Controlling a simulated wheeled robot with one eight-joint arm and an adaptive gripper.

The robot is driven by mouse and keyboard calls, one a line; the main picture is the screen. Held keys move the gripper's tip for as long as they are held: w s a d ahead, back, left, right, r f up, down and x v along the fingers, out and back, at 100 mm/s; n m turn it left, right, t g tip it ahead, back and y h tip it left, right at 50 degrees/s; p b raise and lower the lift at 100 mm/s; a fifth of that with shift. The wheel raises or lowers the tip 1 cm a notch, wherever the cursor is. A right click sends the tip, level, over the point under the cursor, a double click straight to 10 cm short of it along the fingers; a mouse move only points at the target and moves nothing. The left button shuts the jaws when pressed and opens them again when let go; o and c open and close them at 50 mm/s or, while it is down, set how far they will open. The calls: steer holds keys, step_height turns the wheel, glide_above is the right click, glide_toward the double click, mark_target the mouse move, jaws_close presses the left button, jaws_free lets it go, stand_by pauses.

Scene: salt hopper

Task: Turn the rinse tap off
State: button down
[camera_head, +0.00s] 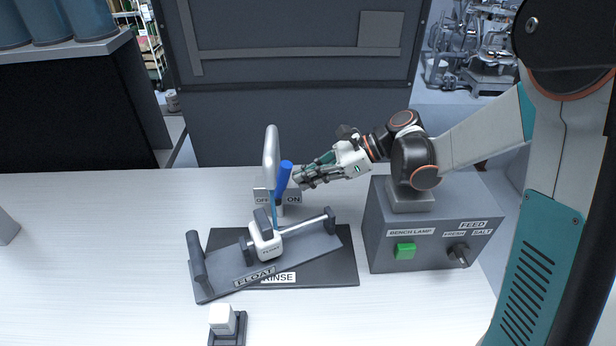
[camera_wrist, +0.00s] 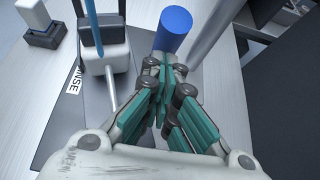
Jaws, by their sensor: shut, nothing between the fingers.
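The rinse tap has a pale curved spout (camera_head: 271,150) and a blue lever (camera_head: 283,178). It stands at the back of the bench, behind the RINSE mat (camera_head: 340,272). An OFF label (camera_head: 262,196) is left of the lever's foot and an ON label (camera_head: 293,197) right of it. The lever's top leans right, to the ON side. My gripper (camera_head: 296,178) is shut and empty, just right of the lever at about its upper height. In the wrist view the blue lever end (camera_wrist: 174,28) is just beyond my fingertips (camera_wrist: 165,66). I cannot tell whether they touch.
A tilted FLOAT plate (camera_head: 222,272) with a white block (camera_head: 265,240) stands in front of the tap. A grey control box (camera_head: 430,225) with a green BENCH LAMP switch and a FEED knob is at the right. The bench's left side is mostly clear.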

mark_target(281, 164)
steer(key=shift+a+r+h+p, duration=0.3)
steer(key=shift+h+p, duration=0.1)
steer(key=shift+p, duration=0.1)
steer(key=shift+r, duration=0.1)
steer(key=a+h+p, duration=0.1)
steer(key=h+p, duration=0.1)
steer(key=a+r+h+p, duration=0.1)
steer(key=a+h+p, duration=0.1)
steer(key=a+r+h+p, duration=0.1)
steer(key=h+p, duration=0.1)
steer(key=shift+a+r, duration=0.2)
steer(key=shift+a, duration=0.2)
steer(key=shift+w+a, duration=0.1)
steer(key=shift+a, duration=0.5)
